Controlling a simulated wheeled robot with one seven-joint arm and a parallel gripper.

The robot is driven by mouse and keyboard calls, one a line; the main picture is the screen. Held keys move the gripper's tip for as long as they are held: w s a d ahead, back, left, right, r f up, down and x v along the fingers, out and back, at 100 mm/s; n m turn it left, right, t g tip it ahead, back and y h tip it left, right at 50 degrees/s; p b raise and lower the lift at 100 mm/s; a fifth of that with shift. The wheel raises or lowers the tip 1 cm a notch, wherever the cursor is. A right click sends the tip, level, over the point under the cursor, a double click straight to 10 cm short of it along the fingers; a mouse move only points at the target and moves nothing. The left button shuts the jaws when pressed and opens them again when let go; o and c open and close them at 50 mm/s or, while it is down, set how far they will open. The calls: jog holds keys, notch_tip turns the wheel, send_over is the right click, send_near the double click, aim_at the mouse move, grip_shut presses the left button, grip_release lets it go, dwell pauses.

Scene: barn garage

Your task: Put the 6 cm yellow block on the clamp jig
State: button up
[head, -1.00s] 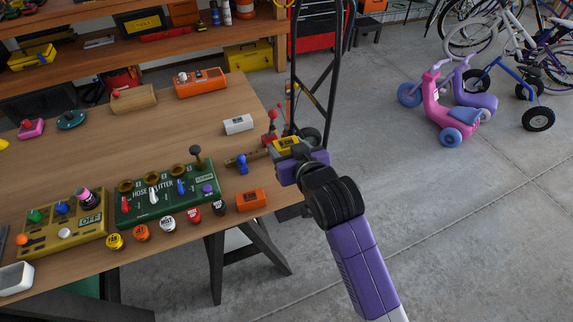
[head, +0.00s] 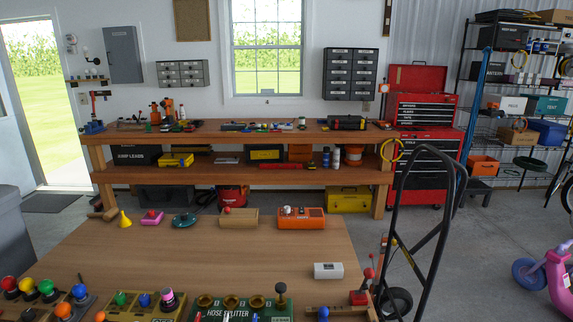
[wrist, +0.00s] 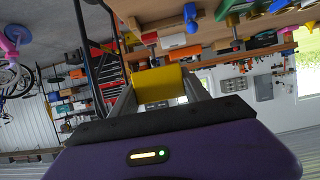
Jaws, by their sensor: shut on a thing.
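In the wrist view my gripper (wrist: 159,80) is shut on the yellow block (wrist: 154,88), with one finger on each side of it. The block is held clear in the air. My gripper and arm are outside the head view. The clamp jig (head: 338,312) is at the near right of the wooden table, cut by the bottom edge of the head view. It has a wooden bar, a blue part at its left and a red part (head: 358,297) at its right. Its underside and the gap to the block cannot be judged.
A white block (head: 328,271) and an orange box (head: 301,218) lie on the table behind the jig. Green and yellow button boxes stand to its left. A black hand truck (head: 431,225) stands close to the table's right edge. The table's middle is clear.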

jog(key=s+f, duration=1.4)
jog(key=f, duration=0.2)
jog(key=w+r, duration=1.2)
jog(key=r, duration=0.1)
jog(key=shift+w+r, duration=0.1)
jog(key=shift+r, duration=0.05)
jog(key=w+r, duration=0.4)
jog(key=r, duration=0.4)
jog(key=shift+w+d, duration=0.1)
notch_tip(320, 180, down, 20)
jog(key=shift+r, duration=0.25)
